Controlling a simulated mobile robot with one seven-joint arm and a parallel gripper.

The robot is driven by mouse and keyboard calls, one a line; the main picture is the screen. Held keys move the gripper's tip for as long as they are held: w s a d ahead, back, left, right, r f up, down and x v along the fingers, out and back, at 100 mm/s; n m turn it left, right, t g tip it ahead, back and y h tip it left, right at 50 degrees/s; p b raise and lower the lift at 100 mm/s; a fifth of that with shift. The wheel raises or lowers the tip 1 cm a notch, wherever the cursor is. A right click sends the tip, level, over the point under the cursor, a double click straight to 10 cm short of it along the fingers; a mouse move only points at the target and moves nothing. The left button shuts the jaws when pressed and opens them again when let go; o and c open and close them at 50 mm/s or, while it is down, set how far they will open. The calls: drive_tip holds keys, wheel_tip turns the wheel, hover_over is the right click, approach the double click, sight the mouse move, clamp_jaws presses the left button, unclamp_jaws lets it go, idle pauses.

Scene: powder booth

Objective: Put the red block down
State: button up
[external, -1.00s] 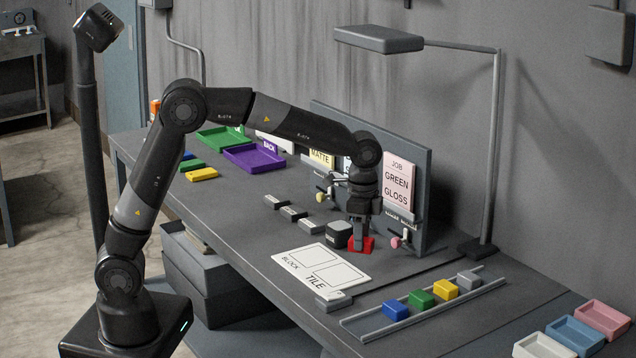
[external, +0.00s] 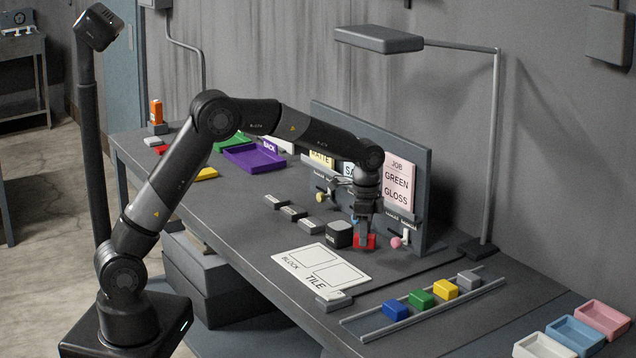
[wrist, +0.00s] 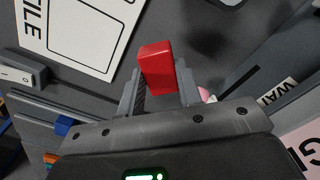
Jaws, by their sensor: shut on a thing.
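The red block (wrist: 157,68) stands out between the two fingers of my gripper (wrist: 160,90) in the wrist view. In the external view my gripper (external: 364,232) points down and is shut on the red block (external: 366,241), close above the bench top by the upright board. Whether the block touches the bench is hard to tell. A dark cube (external: 339,235) sits just left of it, and a pink ball (external: 396,242) is just right.
A white sheet (external: 320,268) marked BLOCK and TILE lies in front on the bench. A rack (external: 408,312) with several coloured blocks is at right. Pink, blue and white trays (external: 602,318) stand beyond it. A purple tray (external: 254,158) is farther back left.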

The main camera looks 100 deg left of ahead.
drive_tip(key=shift+f, duration=1.95)
drive_tip(key=shift+f, duration=0.15)
drive_tip(key=o, duration=1)
wheel_tip(320, 180, up, 12)
drive_tip(key=shift+r, duration=0.2)
drive_tip(key=shift+d, duration=0.1)
